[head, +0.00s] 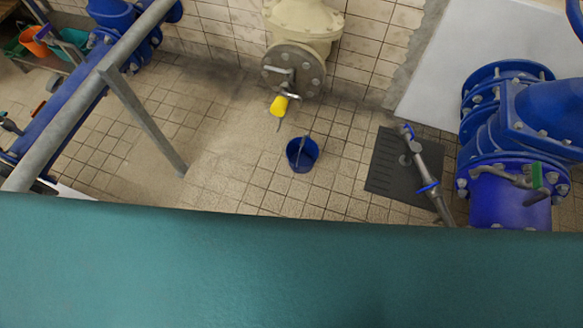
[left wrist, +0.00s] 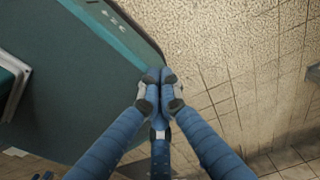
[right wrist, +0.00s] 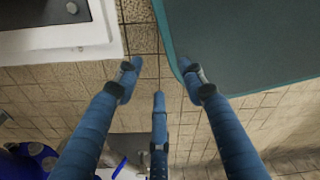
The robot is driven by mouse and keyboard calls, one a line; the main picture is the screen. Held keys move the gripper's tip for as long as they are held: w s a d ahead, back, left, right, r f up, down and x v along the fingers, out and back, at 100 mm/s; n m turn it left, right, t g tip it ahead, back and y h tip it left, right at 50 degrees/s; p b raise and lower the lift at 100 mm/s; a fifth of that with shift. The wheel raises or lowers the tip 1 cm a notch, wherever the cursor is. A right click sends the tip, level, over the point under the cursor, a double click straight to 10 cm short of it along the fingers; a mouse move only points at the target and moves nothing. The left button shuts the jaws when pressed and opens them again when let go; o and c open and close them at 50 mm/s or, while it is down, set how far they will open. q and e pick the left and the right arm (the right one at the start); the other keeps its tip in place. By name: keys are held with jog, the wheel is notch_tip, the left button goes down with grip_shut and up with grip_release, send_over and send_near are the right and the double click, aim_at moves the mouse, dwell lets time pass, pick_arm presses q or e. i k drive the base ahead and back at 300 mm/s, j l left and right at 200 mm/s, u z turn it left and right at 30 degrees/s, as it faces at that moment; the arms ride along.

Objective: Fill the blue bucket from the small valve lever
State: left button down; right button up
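The blue bucket (head: 292,157) stands upright on the tiled floor. A thin grey shape crosses its mouth; I cannot tell if it is the bucket's handle or something else. Behind it, a cream valve body (head: 303,20) ends in a bolted flange (head: 310,66) with a small metal fitting and a yellow part (head: 279,106) below it. I cannot tell which part is the small valve lever. Neither gripper shows in the head view. My left gripper (left wrist: 160,76) has its fingertips together, with nothing visible between them. My right gripper (right wrist: 160,76) has its fingers spread and empty.
A dark floor mat (head: 385,170) lies right of the bucket under a grey pipe with blue parts (head: 428,187). Large blue pipes (head: 545,110) with a green-handled lever (head: 537,175) stand at right. Grey railing (head: 145,118) stands at left. Floor around the bucket is clear.

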aim_at(289, 72)
jog(key=i+j, duration=0.2)
jog(key=i, duration=0.15)
jog(key=i+j, duration=0.2)
jog(key=i, duration=0.2)
jog(key=i+j, duration=0.2)
jog(key=i, duration=0.15)
jog(key=k, duration=0.05)
